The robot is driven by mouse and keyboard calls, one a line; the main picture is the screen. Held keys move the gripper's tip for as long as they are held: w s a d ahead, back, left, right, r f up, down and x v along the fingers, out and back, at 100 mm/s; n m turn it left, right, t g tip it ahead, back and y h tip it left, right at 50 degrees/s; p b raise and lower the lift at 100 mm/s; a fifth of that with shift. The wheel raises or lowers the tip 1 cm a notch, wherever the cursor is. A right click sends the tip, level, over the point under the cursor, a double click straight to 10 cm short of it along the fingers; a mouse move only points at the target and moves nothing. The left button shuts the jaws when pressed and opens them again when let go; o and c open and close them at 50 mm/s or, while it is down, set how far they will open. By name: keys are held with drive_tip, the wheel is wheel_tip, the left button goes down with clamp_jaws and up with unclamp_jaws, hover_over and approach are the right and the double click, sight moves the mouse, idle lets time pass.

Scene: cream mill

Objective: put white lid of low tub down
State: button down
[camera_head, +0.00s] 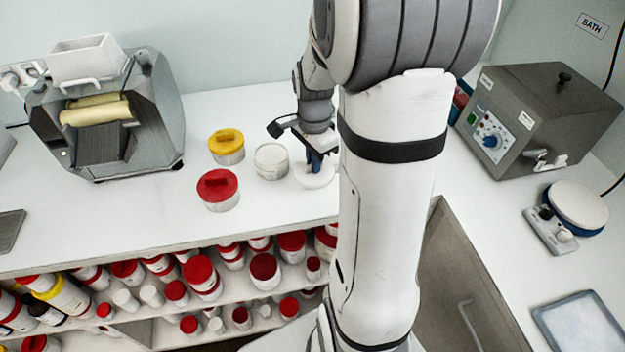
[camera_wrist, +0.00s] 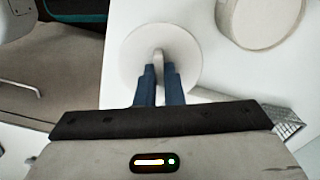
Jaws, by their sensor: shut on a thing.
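The white lid (camera_wrist: 181,56) is a round disc with a small upright grip in its middle. My gripper (camera_wrist: 159,75) has its two blue fingers shut on that grip in the wrist view. In the head view the lid (camera_head: 314,178) is at or just above the white counter, under my gripper (camera_head: 316,162); I cannot tell whether it touches. A low white tub (camera_head: 271,163) stands just left of it, with no coloured lid on it. The tub's round edge (camera_wrist: 232,20) also shows at the upper right of the wrist view.
A yellow-lidded tub (camera_head: 227,148) and a red-lidded tub (camera_head: 218,189) stand further left on the counter (camera_head: 130,215). A roller mill (camera_head: 105,115) is at the far left. A grey water bath (camera_head: 540,115) and a stirrer plate (camera_head: 575,208) are at the right.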

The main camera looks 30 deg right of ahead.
drive_tip(key=shift+d+f, duration=0.2)
drive_tip(key=shift+f, duration=2.95)
drive_tip(key=shift+f, duration=0.1)
drive_tip(key=c, duration=1.5)
unclamp_jaws()
drive_tip(key=shift+c, duration=0.2)
wheel_tip(320, 180, up, 12)
drive_tip(key=shift+f, duration=0.1)
drive_tip(key=s+a+r+n+t, duration=0.1)
drive_tip(key=s+a+r+n, duration=0.1)
drive_tip(key=s+a+n, duration=0.4)
drive_tip(key=s+a+r+n+t, duration=0.2)
drive_tip(key=s+a+n, duration=0.4)
drive_tip(key=n, duration=0.4)
drive_tip(key=shift+s+a+r+n, duration=0.2)
drive_tip(key=shift+s+r+n, duration=0.05)
drive_tip(key=shift+s+n, duration=0.1)
